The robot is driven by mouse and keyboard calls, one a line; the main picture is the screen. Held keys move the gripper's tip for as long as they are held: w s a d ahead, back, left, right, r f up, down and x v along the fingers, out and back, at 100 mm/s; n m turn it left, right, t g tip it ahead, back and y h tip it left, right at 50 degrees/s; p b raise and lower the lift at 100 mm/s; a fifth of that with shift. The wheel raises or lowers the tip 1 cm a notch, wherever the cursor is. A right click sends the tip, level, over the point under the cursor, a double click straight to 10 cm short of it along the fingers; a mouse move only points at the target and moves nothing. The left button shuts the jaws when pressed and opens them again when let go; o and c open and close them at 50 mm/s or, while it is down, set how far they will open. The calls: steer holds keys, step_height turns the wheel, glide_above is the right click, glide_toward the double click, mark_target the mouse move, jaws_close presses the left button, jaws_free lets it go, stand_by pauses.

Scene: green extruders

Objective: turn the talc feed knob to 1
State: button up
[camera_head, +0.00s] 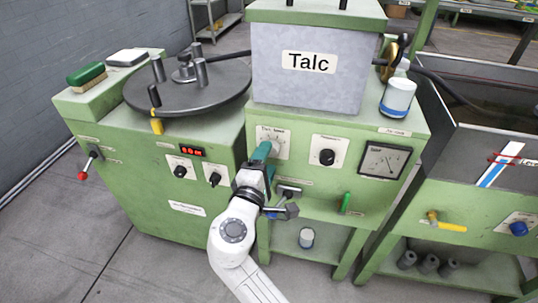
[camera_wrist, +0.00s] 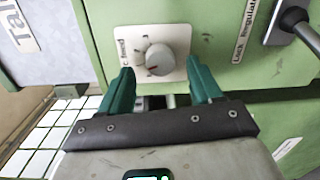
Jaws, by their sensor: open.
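The talc feed knob is a round grey dial (camera_wrist: 159,60) with a red mark, on a white plate in the wrist view. The plate's printed label is partly hidden, and I cannot read the set number. In the head view the plate (camera_head: 273,140) shows on the green machine front below the grey Talc box (camera_head: 310,65); the knob is mostly hidden by my gripper. My gripper (camera_wrist: 160,88) is open and empty, its two green fingers pointing at the plate, one on each side of the knob and apart from it.
A black lever (camera_wrist: 298,22) sticks out at the right of the knob in the wrist view. In the head view, a black knob (camera_head: 327,157) and a dial gauge (camera_head: 385,161) are further right. A white-and-blue cup (camera_head: 397,97) stands on the machine top.

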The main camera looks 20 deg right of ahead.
steer(key=v, duration=0.8)
steer(key=shift+p, duration=0.35)
steer(key=shift+s, duration=0.1)
